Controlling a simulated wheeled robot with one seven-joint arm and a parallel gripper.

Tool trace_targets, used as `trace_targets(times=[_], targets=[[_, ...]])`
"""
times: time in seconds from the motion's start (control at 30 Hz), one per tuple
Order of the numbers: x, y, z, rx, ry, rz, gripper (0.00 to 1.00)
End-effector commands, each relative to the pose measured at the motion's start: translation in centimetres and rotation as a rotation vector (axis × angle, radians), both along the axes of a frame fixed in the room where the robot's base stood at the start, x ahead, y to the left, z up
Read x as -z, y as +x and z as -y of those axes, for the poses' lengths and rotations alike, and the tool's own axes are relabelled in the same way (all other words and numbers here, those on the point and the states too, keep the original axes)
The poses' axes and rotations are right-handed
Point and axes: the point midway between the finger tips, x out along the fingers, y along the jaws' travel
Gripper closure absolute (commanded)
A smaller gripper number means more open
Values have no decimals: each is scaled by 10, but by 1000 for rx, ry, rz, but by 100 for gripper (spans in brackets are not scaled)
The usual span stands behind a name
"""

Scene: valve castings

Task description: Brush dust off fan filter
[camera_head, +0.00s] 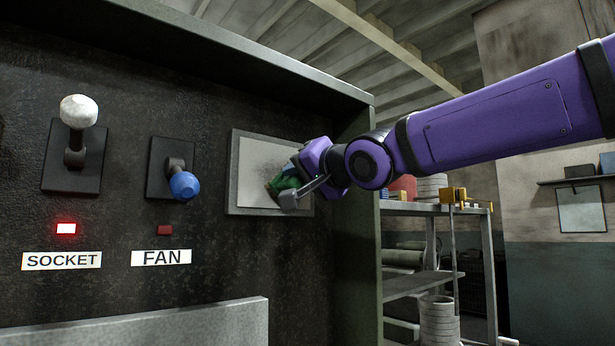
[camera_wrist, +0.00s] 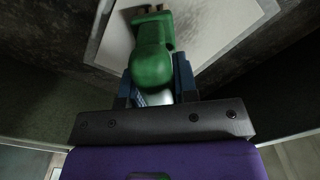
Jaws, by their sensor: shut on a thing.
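The fan filter (camera_head: 262,160) is a pale square panel in a grey frame on the dark cabinet face. It also fills the upper part of the wrist view (camera_wrist: 215,38). My gripper (camera_head: 298,184) is at the right part of the filter. It is shut on a green-handled brush (camera_head: 285,183), whose green body shows large in the wrist view (camera_wrist: 152,66). The brush's far end is over the filter face. I cannot tell whether its bristles touch the filter. My gripper hides the filter's right part in the head view.
Left of the filter are a blue-knobbed FAN lever (camera_head: 184,184), pointing down beside an unlit red lamp (camera_head: 165,230), and a white-knobbed SOCKET lever (camera_head: 78,112), pointing up above a lit lamp (camera_head: 66,228). A shelf rack (camera_head: 420,282) stands at right. A grey ledge (camera_head: 150,328) is below.

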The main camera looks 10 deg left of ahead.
Motion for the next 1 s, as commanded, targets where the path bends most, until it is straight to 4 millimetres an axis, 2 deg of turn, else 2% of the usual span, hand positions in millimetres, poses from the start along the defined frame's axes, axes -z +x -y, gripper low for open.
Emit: trace_targets(times=[0.43,1.0], targets=[[0,-19,-15,1,-2,1,100],[0,-29,-22,2,-1,0,100]])
